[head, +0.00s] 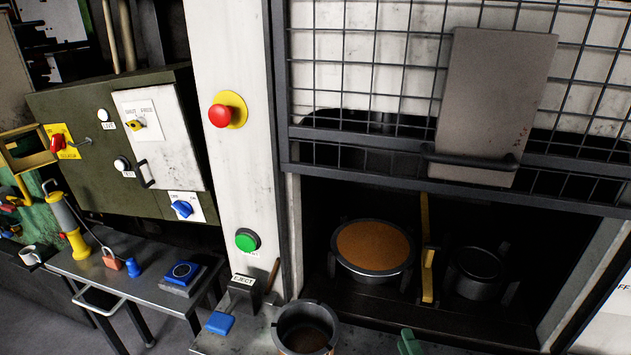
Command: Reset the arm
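A small dark green piece at the bottom edge, right of centre, seems to be the tip of my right gripper (409,342). The rest of it is cut off by the frame, so I cannot tell whether it is open or shut. It is below the opening with the pots and to the right of an empty-looking dark pot (307,328). My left gripper is not in view.
Inside the opening stand a pot with brown contents (373,250) and a dark pot (478,272), with a yellow bar (427,275) between them. A mesh guard (375,75) hangs above. A red button (220,115) and green button (247,240) are on the pillar.

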